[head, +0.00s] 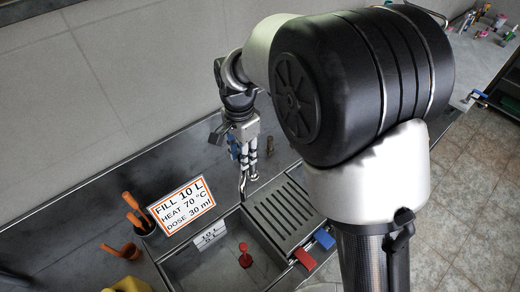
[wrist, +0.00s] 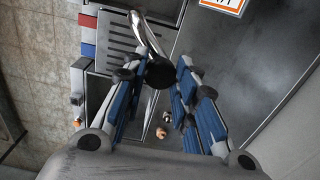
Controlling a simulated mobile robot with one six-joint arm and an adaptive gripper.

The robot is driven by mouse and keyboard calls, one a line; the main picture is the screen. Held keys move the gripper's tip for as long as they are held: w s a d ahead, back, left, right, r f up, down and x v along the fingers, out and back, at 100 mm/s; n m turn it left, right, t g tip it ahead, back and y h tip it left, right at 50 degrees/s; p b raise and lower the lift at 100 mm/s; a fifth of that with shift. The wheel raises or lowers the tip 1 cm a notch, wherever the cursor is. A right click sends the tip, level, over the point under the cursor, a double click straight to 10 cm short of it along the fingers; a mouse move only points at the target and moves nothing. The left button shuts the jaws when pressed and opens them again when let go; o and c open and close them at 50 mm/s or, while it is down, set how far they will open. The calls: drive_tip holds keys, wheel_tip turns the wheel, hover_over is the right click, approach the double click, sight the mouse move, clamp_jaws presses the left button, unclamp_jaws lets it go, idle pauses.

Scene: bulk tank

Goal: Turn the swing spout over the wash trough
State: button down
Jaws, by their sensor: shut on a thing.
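The swing spout (head: 242,188) is a thin chrome pipe at the back of the sink unit. In the wrist view the spout (wrist: 147,38) runs between my fingers and curves up past a black round part, beside the slatted rack. My gripper (head: 246,172) points down at the spout. In the wrist view my gripper (wrist: 158,75) has its blue-padded fingers closed in around the spout; the exact contact is hidden. The wash trough (head: 195,268) lies left of the rack and holds a red plug-like piece (head: 245,257). I cannot tell exactly where the spout's outlet points.
The slatted rack (head: 285,214) adjoins the trough. Red (head: 304,258) and blue (head: 324,239) blocks sit at its front edge. A sign (head: 181,206) reads fill 10 L, heat 70 °C, dose 30 ml. Orange-handled tools (head: 133,213) stand at left. A tiled wall rises behind.

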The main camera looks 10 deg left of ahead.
drive_tip(key=shift+w+a+m+p, duration=0.1)
drive_tip(key=shift+a+m+p, duration=0.25)
drive_tip(key=shift+a+m, duration=1.2)
drive_tip(key=shift+a+n, duration=0.35)
drive_tip(key=shift+a, duration=0.05)
drive_tip(key=c, duration=1.3)
unclamp_jaws()
wheel_tip(320, 180, up, 12)
drive_tip(key=shift+r, duration=0.1)
